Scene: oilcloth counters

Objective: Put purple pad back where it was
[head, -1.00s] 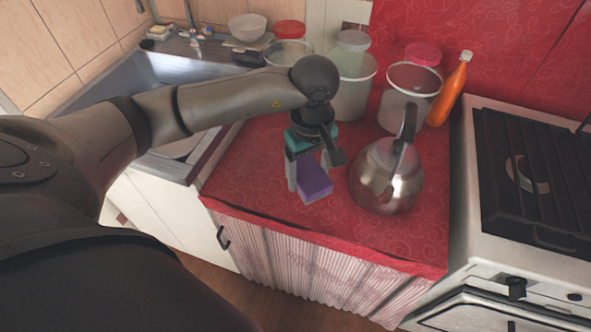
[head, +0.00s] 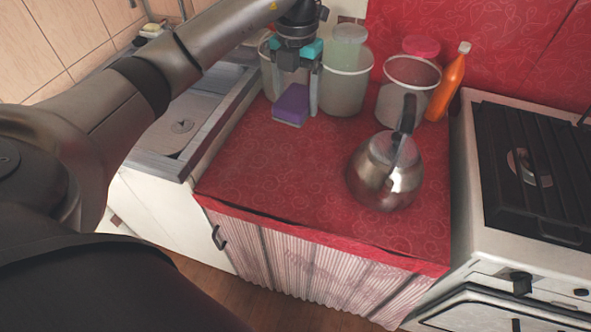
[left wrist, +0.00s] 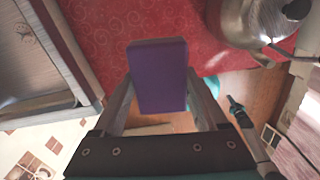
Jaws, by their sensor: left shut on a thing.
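The purple pad (head: 292,104) is a small block held between the fingers of my left gripper (head: 294,100), over the back left of the red counter in the head view. In the left wrist view the pad (left wrist: 158,76) fills the space between the two fingers of the gripper (left wrist: 160,95). The gripper is shut on it. Whether the pad touches the counter cannot be told. My right gripper is not in view.
A steel kettle (head: 384,172) stands on the red counter (head: 290,178). Several pale containers (head: 345,85) and an orange bottle (head: 447,88) stand along the back. The stove (head: 520,180) is at right, the sink (head: 180,125) at left. The counter's front left is clear.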

